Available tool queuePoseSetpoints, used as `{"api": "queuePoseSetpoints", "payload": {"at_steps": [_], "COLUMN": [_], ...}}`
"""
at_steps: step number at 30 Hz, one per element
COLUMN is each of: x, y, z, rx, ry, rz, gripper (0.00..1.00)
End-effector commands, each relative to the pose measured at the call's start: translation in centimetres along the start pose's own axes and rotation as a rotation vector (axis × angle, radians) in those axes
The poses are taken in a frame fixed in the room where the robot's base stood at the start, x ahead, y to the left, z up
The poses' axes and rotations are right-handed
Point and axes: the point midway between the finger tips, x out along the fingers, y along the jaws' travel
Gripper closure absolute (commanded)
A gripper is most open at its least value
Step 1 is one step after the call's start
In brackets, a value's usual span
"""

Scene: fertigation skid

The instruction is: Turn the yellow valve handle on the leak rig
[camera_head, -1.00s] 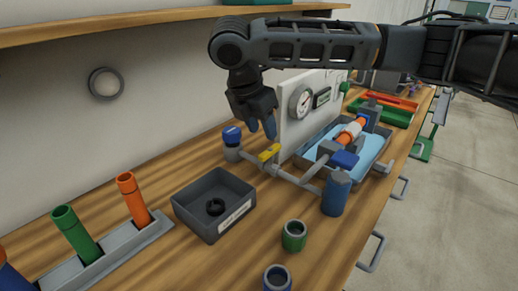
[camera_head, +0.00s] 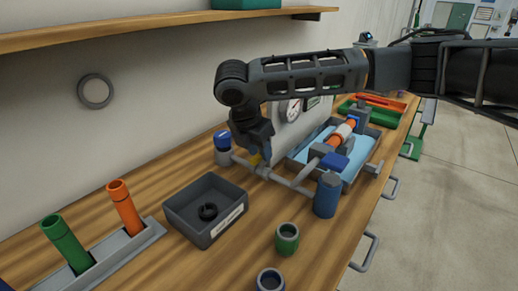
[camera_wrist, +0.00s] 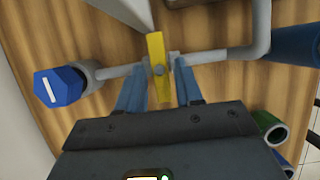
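The yellow valve handle (camera_wrist: 156,50) sits on a grey pipe of the leak rig. In the wrist view it lies across the pipe and runs back between my fingers. In the head view only a bit of the yellow handle (camera_head: 256,159) shows behind my gripper (camera_head: 262,156). My gripper (camera_wrist: 159,72) is open, with one blue finger on each side of the handle. A gap shows between the handle and each finger. The rig has a blue-capped fitting (camera_head: 222,140) on the left and a blue cylinder (camera_head: 327,195) on the right.
A grey bin (camera_head: 190,230) with a black ring inside stands in front left of the rig. A green cup (camera_head: 287,239) and a blue cup (camera_head: 270,281) stand near the front edge. A gauge panel (camera_head: 283,118) rises behind my gripper.

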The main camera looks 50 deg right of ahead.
Motion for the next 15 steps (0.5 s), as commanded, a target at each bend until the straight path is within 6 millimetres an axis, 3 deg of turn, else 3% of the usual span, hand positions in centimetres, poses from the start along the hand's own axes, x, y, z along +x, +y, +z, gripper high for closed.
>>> {"api": "queuePoseSetpoints", "payload": {"at_steps": [10,15], "x": [-0.02,-0.03], "y": [-0.01,-0.01], "z": [-0.02,-0.02], "rx": [0.0,0.0], "ry": [0.0,0.0], "rz": [0.0,0.0], "gripper": [0.98,1.0]}}
